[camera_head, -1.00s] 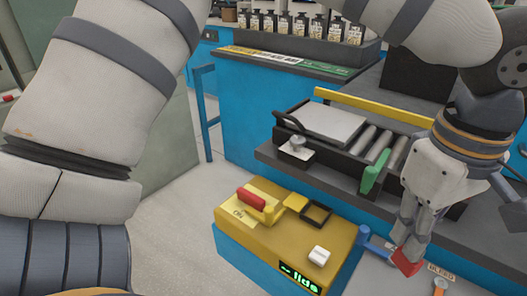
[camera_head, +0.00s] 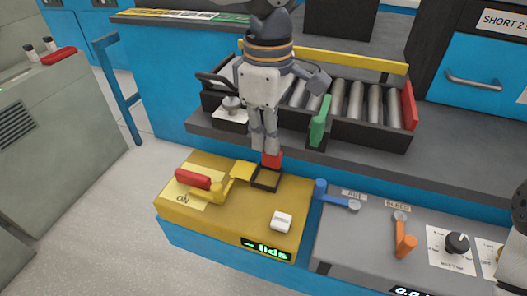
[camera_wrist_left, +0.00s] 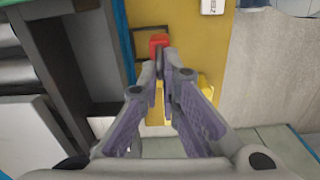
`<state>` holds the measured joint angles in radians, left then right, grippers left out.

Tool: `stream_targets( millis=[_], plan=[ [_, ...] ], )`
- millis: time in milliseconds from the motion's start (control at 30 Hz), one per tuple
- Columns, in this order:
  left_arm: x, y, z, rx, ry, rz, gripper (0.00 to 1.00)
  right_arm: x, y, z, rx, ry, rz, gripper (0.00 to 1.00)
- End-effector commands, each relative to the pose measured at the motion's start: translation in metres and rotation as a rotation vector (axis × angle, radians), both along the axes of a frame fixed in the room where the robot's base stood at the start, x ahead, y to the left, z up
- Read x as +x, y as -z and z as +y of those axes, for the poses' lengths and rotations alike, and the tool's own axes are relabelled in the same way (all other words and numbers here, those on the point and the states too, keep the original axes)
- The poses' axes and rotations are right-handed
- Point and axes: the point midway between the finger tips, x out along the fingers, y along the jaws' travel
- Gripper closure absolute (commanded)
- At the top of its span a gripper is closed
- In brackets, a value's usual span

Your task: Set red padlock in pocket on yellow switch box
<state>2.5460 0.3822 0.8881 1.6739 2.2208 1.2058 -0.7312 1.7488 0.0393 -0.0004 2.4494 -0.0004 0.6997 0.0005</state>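The red padlock (camera_head: 272,159) hangs between the fingertips of my left gripper (camera_head: 266,146), which is shut on it. The padlock is just above the black-rimmed pocket (camera_head: 265,188) on top of the yellow switch box (camera_head: 225,230); I cannot tell whether it touches the pocket. In the left wrist view the padlock (camera_wrist_left: 158,41) shows beyond the fingertips (camera_wrist_left: 166,68), beside and partly over the dark pocket frame (camera_wrist_left: 137,62). My right gripper is not in view.
Behind is a roller conveyor (camera_head: 345,105) with a green tab (camera_head: 320,122). A grey panel with levers and a knob (camera_head: 457,242) adjoins at right.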

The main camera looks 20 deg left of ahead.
Motion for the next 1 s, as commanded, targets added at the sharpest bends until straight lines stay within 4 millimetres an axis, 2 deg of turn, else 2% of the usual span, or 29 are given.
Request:
stream_targets(
  millis=[200,333,1000],
  plan=[
    [0.018,0.034,0.013,0.002,0.001,0.001,1.0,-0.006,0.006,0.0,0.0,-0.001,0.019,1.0],
    [0.017,0.052,0.013,0.002,0.002,-0.002,1.0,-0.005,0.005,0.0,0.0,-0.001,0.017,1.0],
    [0.017,0.065,0.012,0.0,0.001,-0.004,1.0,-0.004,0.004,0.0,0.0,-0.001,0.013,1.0]
  ],
)
